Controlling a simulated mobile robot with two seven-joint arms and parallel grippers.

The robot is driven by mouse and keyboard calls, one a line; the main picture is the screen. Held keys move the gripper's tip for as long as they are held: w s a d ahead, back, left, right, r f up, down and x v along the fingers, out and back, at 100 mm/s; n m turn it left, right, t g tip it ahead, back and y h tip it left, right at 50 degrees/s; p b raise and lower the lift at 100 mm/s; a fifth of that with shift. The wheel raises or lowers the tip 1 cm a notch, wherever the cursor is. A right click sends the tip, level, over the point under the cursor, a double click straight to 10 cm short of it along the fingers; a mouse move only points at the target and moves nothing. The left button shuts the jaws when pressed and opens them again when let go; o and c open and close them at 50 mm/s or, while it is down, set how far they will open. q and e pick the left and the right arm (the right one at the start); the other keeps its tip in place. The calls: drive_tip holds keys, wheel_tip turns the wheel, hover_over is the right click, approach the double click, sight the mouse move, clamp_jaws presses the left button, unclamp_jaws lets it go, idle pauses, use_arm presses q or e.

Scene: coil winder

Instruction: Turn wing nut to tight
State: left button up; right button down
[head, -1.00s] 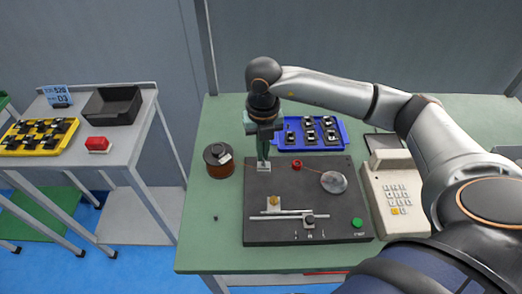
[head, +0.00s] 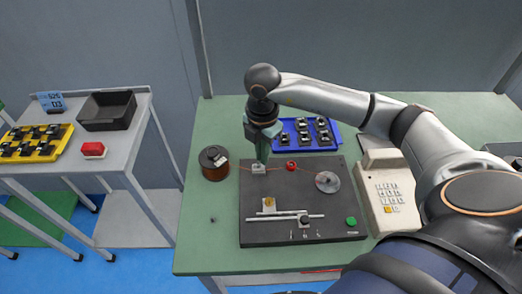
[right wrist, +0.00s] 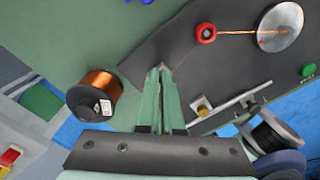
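My right gripper (head: 259,163) points down at a small silver block (head: 259,170) on the back left of the black winder board (head: 290,188). In the right wrist view its pale green fingers (right wrist: 162,72) are almost together, with a thin gap, and their tips meet a small grey piece there. The wing nut itself is hidden by the fingers; they appear closed on it. A thin copper wire runs from the spool (head: 214,162) past the block, through a red ring (head: 291,166), to a silver disc (head: 327,181). My left gripper is out of view.
A blue tray (head: 338,146) of dark parts lies behind the board. A beige keypad unit (head: 387,195) stands to its right. A brass piece (head: 269,204), a rail and a green button (head: 351,221) are on the board's front. The table's left front is mostly clear.

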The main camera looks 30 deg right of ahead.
drive_tip(key=m, duration=0.1)
drive_tip(key=m+p, duration=0.1)
drive_tip(key=m, duration=0.1)
drive_tip(key=s+m, duration=0.1)
drive_tip(key=shift+a+f+m, duration=0.1)
drive_tip(key=shift+a+m, duration=0.15)
drive_tip(key=shift+m, duration=0.05)
drive_tip(key=shift+s+a+m+p, duration=0.1)
drive_tip(key=shift+m+p, duration=0.45)
drive_tip(key=shift+m, duration=0.55)
drive_tip(key=shift+s+a+m+p, duration=0.1)
drive_tip(key=shift+m+p, duration=0.4)
drive_tip(key=shift+m, duration=0.6)
drive_tip(key=c, duration=1.1)
unclamp_jaws()
drive_tip(key=shift+w, duration=0.15)
drive_tip(key=shift+o, duration=0.2)
drive_tip(key=shift+d, duration=0.15)
drive_tip(key=shift+d+r, duration=0.1)
drive_tip(key=shift+r, duration=0.25)
wheel_tip(320, 180, up, 12)
